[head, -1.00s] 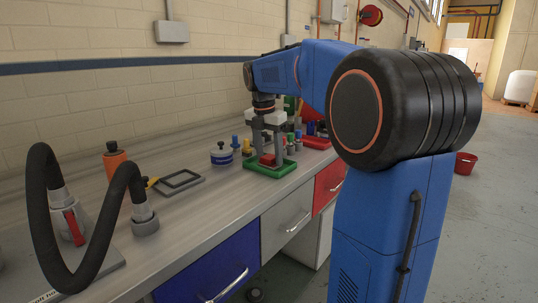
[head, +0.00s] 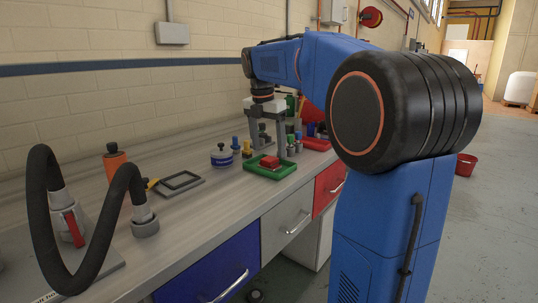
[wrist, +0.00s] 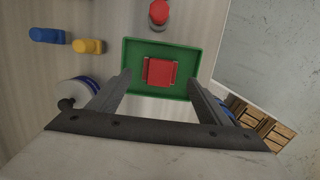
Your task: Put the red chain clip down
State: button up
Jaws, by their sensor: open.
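The red chain clip (head: 269,162) rests in the green tray (head: 256,170) near the front edge of the bench. In the wrist view the clip (wrist: 160,71) lies flat near the middle of the tray (wrist: 134,87), with bare green around it. My gripper (head: 264,147) is open and empty. In the head view it is behind and above the tray, clear of the clip. In the wrist view its two fingers (wrist: 160,84) appear on either side of the clip's lower end, apart from it.
A blue-and-white round pot (head: 221,156) and a black frame (head: 180,183) are left of the tray. Several small coloured pegs and a red tray (head: 316,144) are behind it. A black hose (head: 60,270) arches at the left. Bench between is clear.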

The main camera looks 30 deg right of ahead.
aim_at(266, 160)
notch_tip(266, 160, up, 8)
jog(key=a, duration=0.1)
jog(key=shift+s, duration=0.2)
jog(key=shift+a, duration=0.1)
dwell(0.4)
